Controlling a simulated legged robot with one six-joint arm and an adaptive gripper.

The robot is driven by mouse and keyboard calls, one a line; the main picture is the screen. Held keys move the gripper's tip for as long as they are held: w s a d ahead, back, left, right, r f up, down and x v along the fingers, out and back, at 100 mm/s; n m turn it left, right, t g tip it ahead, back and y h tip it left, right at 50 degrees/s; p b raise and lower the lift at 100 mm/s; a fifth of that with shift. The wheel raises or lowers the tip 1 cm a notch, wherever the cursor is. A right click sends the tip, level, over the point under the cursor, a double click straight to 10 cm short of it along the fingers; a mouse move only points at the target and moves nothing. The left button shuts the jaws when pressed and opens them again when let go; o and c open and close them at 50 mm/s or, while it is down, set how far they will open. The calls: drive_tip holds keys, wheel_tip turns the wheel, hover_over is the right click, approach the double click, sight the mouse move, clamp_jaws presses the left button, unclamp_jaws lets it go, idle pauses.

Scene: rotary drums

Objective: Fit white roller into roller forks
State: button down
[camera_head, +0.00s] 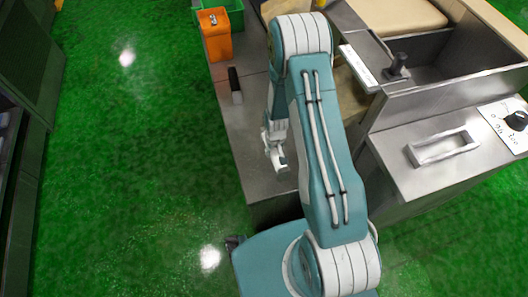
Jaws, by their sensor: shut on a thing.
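My gripper (274,148) hangs low beside my arm, over the front part of the grey metal bench (258,178). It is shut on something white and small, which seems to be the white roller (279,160). Most of that thing blends with the pale fingers, so its tilt and whether it touches the bench cannot be told. I cannot make out the roller forks for certain; my arm covers part of the bench and the machine side.
An orange bin (215,40) and a green crate (233,14) stand at the bench's far end. A small dark-and-white block (235,86) stands nearer. Green floor lies clear at left.

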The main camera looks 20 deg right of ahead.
drive_tip(key=s+d+r, duration=0.3)
drive_tip(key=s+d, duration=0.2)
drive_tip(key=s, duration=0.1)
drive_tip(key=shift+s+r, duration=0.15)
drive_tip(key=shift+r, duration=0.05)
